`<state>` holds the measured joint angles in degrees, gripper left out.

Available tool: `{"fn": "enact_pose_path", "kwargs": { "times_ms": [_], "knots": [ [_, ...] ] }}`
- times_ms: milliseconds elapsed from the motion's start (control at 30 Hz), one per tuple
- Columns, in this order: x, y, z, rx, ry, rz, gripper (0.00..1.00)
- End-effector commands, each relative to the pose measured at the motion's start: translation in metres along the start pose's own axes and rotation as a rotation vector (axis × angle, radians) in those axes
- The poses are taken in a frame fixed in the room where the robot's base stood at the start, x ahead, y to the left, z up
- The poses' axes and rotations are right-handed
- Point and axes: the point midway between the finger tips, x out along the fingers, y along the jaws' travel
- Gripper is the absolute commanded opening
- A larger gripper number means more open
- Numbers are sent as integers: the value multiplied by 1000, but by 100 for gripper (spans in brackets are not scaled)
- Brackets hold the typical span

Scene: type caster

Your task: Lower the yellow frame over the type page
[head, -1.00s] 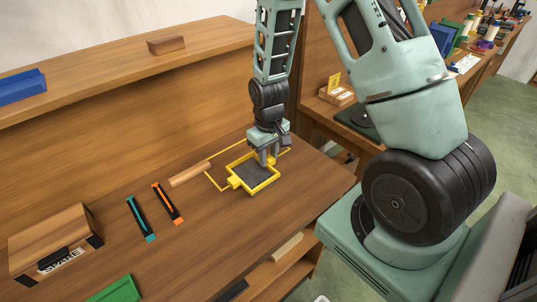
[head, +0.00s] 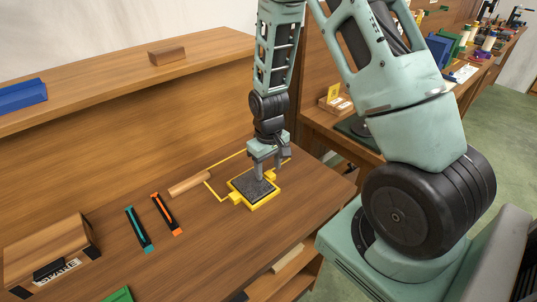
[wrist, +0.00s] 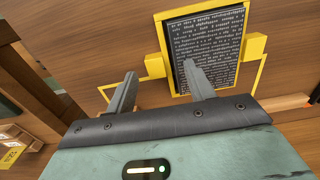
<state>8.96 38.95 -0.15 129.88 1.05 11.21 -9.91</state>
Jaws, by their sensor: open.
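The type page (head: 252,187) is a dark block of raised lettering on the bench, and its text shows clearly in the wrist view (wrist: 207,45). The yellow frame (head: 266,202) lies low around the page, with a square tab on each of two opposite sides. One tab (wrist: 155,66) is by my fingers in the wrist view. My gripper (head: 266,171) is open, with its fingers apart, over the frame's far side. One finger overlaps the page's lower edge in the wrist view. Whether a finger still touches the frame, I cannot tell.
A thin yellow outline (head: 214,190) surrounds the spot on the bench. A wooden box (head: 48,250) stands farther left.

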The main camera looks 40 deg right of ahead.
Motion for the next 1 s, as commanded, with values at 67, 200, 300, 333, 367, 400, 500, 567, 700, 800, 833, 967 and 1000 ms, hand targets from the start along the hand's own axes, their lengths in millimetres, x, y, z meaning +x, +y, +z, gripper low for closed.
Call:
{"fn": "enact_pose_path", "kwargs": {
  "times_ms": [67, 200, 300, 333, 367, 400, 500, 567, 700, 800, 833, 967, 1000],
  "knots": [
    [-6, 0, -1, 0, 3, 1, 54],
    [-24, 0, -1, 0, 7, 1, 54],
    [-44, 0, -2, 0, 8, 1, 54],
    [-50, 0, -1, 0, 7, 1, 54],
    [-56, 0, -1, 0, 8, 1, 54],
    [-65, 0, -1, 0, 8, 1, 54],
    [-86, 0, -2, 0, 9, 2, 54],
    [-100, 0, -2, 0, 9, 2, 54],
    [-130, 0, -1, 0, 7, 1, 54],
    [-148, 0, -1, 0, 6, 1, 54],
    [-152, 0, -1, 0, 6, 1, 54],
    [-166, 0, -1, 0, 4, 1, 54],
    [-168, 0, -1, 0, 3, 1, 54]
  ]
}}
